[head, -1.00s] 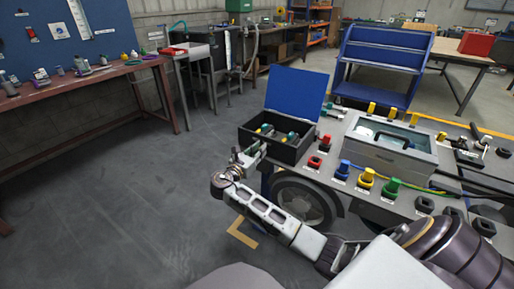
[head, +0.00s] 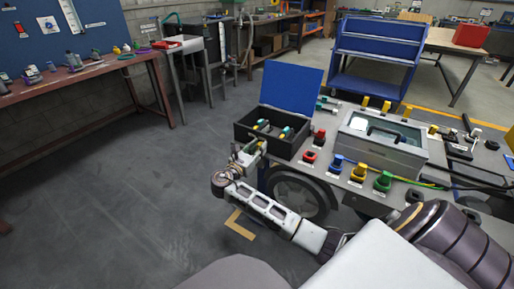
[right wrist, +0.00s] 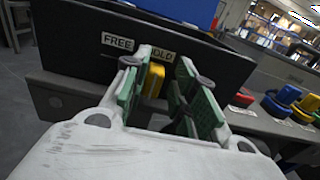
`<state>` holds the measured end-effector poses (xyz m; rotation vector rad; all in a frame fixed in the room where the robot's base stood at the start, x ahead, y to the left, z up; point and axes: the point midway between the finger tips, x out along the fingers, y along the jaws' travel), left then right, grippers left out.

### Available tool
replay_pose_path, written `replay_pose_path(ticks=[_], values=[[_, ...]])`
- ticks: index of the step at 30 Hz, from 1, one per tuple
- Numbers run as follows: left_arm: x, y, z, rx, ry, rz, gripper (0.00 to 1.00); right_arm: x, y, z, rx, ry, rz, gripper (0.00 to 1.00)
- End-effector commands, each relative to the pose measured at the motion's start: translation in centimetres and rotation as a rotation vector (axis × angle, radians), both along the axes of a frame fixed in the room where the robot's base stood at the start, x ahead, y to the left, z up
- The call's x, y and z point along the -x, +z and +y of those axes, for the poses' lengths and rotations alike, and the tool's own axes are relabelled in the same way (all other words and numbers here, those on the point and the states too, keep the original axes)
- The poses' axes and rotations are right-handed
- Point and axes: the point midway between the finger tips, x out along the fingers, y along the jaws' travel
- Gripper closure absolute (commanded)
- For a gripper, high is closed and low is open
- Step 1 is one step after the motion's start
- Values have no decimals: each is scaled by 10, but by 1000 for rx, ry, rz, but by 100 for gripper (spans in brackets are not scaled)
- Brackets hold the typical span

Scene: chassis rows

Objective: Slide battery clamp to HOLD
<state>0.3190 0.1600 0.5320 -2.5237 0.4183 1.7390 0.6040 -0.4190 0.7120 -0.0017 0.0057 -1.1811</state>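The black battery box (head: 284,150) stands on the left end of the chassis with its blue lid (head: 292,88) up. Its front wall carries a FREE label (right wrist: 117,42) and a HOLD label (right wrist: 163,55), partly hidden, in the right wrist view. A yellow piece (right wrist: 153,79), which looks like the clamp's tab, sits below the HOLD label. My right gripper (head: 252,148) is at the box front. In the right wrist view its green-padded fingers (right wrist: 162,95) stand apart on either side of the yellow piece, with a visible gap on the right. My left gripper is out of view.
Red (head: 311,153), blue (head: 337,164), yellow (head: 359,173) and green (head: 382,181) plugs line the chassis front, right of the box. A grey clear-topped case (head: 380,150) stands behind them. The floor left of the chassis is clear.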

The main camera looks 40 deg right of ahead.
Motion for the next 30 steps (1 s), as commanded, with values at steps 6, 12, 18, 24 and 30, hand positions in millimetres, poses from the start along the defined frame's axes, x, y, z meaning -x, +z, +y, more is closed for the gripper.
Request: replay_pose_path(ticks=[6,12,18,24,30], values=[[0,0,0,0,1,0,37,-1,1,-1,1,1,-3,61],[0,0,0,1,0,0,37,-1,2,0,2,2,-4,61],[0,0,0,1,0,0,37,2,2,8,2,4,-4,61],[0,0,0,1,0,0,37,10,2,28,0,4,-3,61],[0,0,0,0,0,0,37,21,1,55,-1,4,-3,61]])
